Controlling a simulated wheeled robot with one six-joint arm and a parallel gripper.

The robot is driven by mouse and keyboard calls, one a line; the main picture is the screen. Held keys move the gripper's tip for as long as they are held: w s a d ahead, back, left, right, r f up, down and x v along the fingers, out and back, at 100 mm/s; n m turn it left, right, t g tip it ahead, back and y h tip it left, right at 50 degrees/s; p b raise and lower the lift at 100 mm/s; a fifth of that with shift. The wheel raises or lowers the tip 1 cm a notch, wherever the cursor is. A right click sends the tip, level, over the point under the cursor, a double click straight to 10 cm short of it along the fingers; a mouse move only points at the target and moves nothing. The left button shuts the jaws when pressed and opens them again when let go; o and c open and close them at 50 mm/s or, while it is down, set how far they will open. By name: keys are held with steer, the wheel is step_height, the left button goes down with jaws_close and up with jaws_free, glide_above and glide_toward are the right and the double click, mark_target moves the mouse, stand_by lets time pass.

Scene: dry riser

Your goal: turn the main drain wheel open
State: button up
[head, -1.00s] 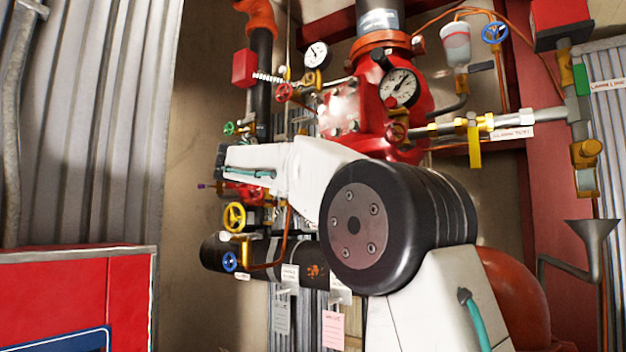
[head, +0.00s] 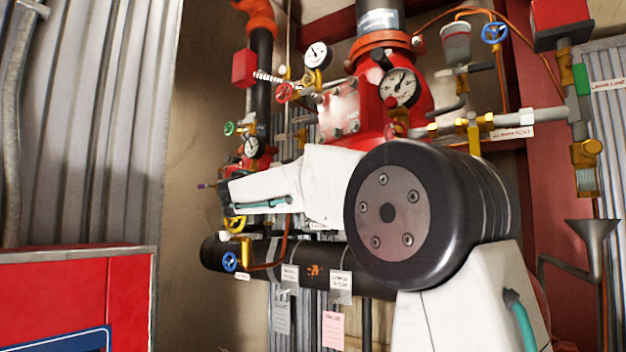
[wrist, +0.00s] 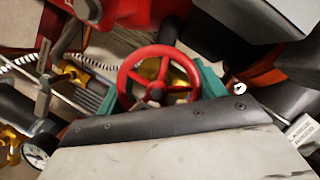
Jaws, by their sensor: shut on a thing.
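A red spoked wheel, which I take as the main drain wheel (wrist: 152,50), shows in the wrist view. My gripper (wrist: 158,88) has a teal finger on each side of its rim and is shut on it. The near edge of the wheel is hidden behind the dark edge of my gripper body. In the head view my gripper (head: 224,192) is at the left of the pipework, above the yellow wheel, and this red wheel cannot be made out there. The wheel's turn angle cannot be told.
A yellow wheel (head: 234,224) and a blue wheel (head: 229,262) sit just below my gripper, by the black horizontal pipe (head: 262,248). Gauges (head: 400,87) and the red valve body (head: 343,110) are above my arm. A red cabinet (head: 75,300) stands at the lower left.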

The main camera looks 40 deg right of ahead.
steer(key=n+t, duration=0.1)
steer(key=n, duration=0.2)
steer(key=n+t, duration=0.2)
steer(key=n, duration=0.1)
steer(key=n+t, duration=0.1)
steer(key=n, duration=0.2)
steer(key=shift+f+n+t+h, duration=0.15)
steer(key=shift+n+t+h, duration=0.15)
steer(key=shift+n+t, duration=0.1)
steer(key=o, duration=1)
steer(key=v, duration=0.7)
steer(key=shift+s+a+f, duration=0.1)
steer(key=shift+s+a, duration=0.05)
steer(key=shift+a, duration=0.2)
